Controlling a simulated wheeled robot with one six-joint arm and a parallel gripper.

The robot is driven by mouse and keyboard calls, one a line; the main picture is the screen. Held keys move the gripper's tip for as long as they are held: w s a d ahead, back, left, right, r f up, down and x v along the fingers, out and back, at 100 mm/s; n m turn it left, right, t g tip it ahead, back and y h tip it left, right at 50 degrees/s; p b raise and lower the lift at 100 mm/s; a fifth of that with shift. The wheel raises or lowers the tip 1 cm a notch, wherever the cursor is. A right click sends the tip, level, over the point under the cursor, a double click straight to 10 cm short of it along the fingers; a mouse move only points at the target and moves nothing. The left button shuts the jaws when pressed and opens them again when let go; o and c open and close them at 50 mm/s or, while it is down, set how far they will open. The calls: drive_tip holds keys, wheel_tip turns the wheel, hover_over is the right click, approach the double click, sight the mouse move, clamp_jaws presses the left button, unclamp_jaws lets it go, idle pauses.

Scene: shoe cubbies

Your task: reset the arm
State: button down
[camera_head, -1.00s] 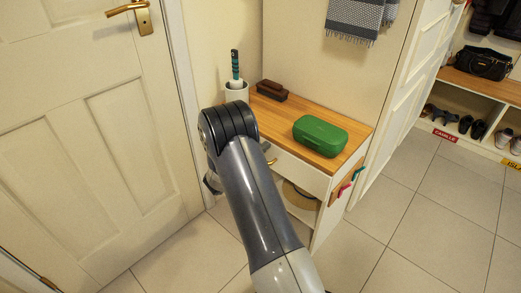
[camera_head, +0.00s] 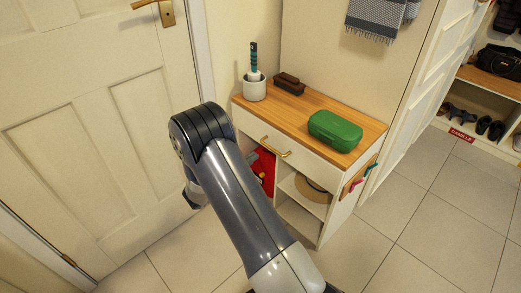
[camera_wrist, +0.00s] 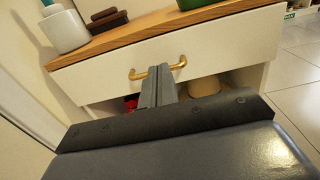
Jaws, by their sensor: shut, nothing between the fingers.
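My arm reaches up through the middle of the head view, bent at its dark joint. My gripper (camera_wrist: 157,80) shows in the wrist view with its two grey fingers together, shut and empty. The fingers point toward the brass drawer handle (camera_wrist: 158,71) and overlap it in the picture; I cannot tell whether they touch it. In the head view the gripper is mostly hidden behind the arm. The handle (camera_head: 276,148) shows clear of the arm there, on the closed front of the white cabinet (camera_head: 305,160).
On the wooden top (camera_head: 296,111) stand a white pot (camera_head: 254,89) with a teal-handled brush, a brown brush (camera_head: 289,83) and a green case (camera_head: 335,130). A door (camera_head: 95,130) is at left. Shoe cubbies (camera_head: 497,90) are at right. Tiled floor (camera_head: 420,235) is open at right front.

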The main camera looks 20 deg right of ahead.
sight(284, 137)
drive_tip(key=shift+s+a, duration=0.15)
drive_tip(key=shift+a, duration=0.25)
drive_tip(key=shift+d, duration=0.1)
drive_tip(key=b+x, duration=0.2)
drive_tip(key=x, duration=1.1)
drive_tip(key=shift+d, duration=0.4)
drive_tip(key=shift+f, duration=0.15)
